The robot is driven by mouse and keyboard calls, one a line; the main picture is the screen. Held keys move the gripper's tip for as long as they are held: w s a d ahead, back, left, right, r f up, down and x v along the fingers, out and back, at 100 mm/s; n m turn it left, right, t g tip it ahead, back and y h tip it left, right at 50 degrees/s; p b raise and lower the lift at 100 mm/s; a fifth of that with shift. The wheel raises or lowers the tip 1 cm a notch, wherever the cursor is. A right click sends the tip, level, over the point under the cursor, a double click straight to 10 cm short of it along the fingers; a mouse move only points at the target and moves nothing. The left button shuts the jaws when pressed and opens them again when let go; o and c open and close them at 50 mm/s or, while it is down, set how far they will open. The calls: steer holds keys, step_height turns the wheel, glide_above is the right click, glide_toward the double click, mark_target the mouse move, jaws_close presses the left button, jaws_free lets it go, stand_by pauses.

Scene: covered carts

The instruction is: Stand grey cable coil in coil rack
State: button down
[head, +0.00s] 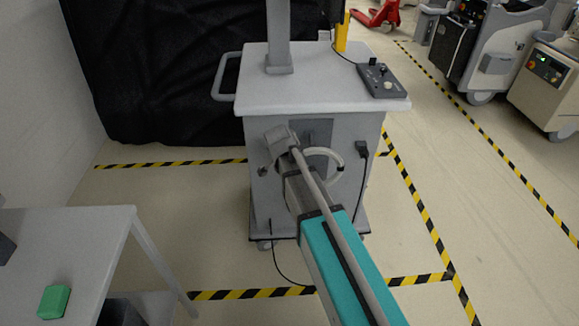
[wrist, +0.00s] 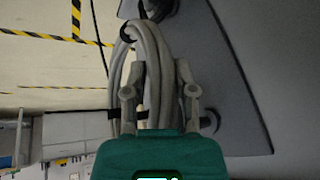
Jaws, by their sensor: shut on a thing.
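The grey cable coil (head: 337,158) shows as a pale loop against the front of the grey cart, just past the end of my arm. In the wrist view the coil (wrist: 150,45) is a bundle of looped strands with dark bands. My gripper (wrist: 160,72) is shut on the coil, with strands between its two fingers and more strands to the left of them. The coil is close to the cart's face; I cannot tell whether it still rests on a hook there. I cannot make out a coil rack in either view.
The grey cart (head: 250,100) stands ahead, with a handle (head: 224,78), a control box (head: 380,80) and a black plug and cable (head: 362,150). A table (head: 95,250) at left bears a green block (head: 53,302). Striped tape marks open floor; a black cover hangs behind.

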steer(key=shift+r, duration=0.15)
step_height(320, 180, up, 33)
steer(key=p, duration=3.3)
steer(key=shift+a, duration=0.15)
